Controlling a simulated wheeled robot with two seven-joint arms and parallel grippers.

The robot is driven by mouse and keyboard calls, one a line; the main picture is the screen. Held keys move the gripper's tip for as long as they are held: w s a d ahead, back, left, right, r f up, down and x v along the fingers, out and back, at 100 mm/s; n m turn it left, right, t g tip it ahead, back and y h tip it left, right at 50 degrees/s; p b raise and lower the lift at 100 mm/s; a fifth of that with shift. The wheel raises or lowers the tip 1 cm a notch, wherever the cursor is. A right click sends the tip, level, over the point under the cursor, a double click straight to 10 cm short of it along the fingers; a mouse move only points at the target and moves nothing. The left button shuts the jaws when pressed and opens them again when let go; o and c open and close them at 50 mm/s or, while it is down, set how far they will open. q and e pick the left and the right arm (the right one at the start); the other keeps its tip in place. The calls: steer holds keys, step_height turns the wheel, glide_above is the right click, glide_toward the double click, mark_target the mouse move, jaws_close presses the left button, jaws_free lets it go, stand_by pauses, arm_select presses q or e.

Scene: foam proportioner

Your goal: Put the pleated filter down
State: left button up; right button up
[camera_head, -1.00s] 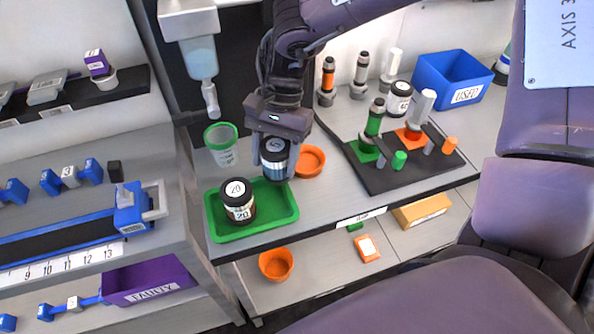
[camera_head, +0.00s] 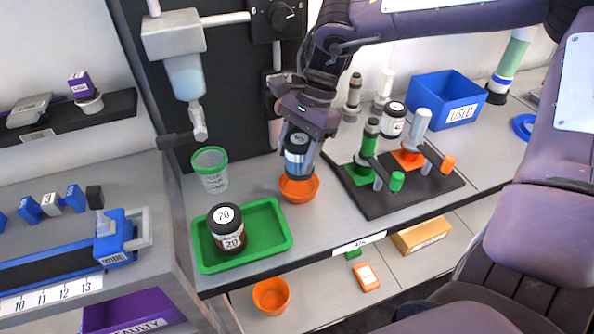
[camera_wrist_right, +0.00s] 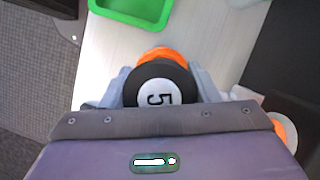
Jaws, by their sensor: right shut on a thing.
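The held filter is a blue-grey cylinder (camera_head: 297,162) with a black cap marked 5; the cap shows in the wrist view (camera_wrist_right: 158,95). My right gripper (camera_head: 298,160) is shut on it and holds it upright over the orange bowl (camera_head: 299,190). The filter's lower end overlaps the bowl's rim in the head view; I cannot tell whether it touches. In the wrist view the orange bowl (camera_wrist_right: 158,54) shows just beyond the cap. Pleats are not clear at this size. My left gripper is not in view.
A green tray (camera_head: 273,250) left of the bowl holds a dark jar marked 20 (camera_head: 226,230). A green-rimmed cup (camera_head: 210,168) stands behind the tray. A black plate with valves (camera_head: 435,192) is to the right, with a blue bin (camera_head: 428,98) behind.

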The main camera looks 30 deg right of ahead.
mark_target(297, 170)
step_height(297, 170, down, 4)
steer(key=shift+s+f, duration=0.1)
steer(key=shift+f, duration=0.35)
steer(key=shift+f+b, duration=0.3)
steer(key=shift+f, duration=0.05)
steer(key=o, duration=1)
steer(key=shift+r, duration=0.1)
steer(key=shift+r, duration=0.1)
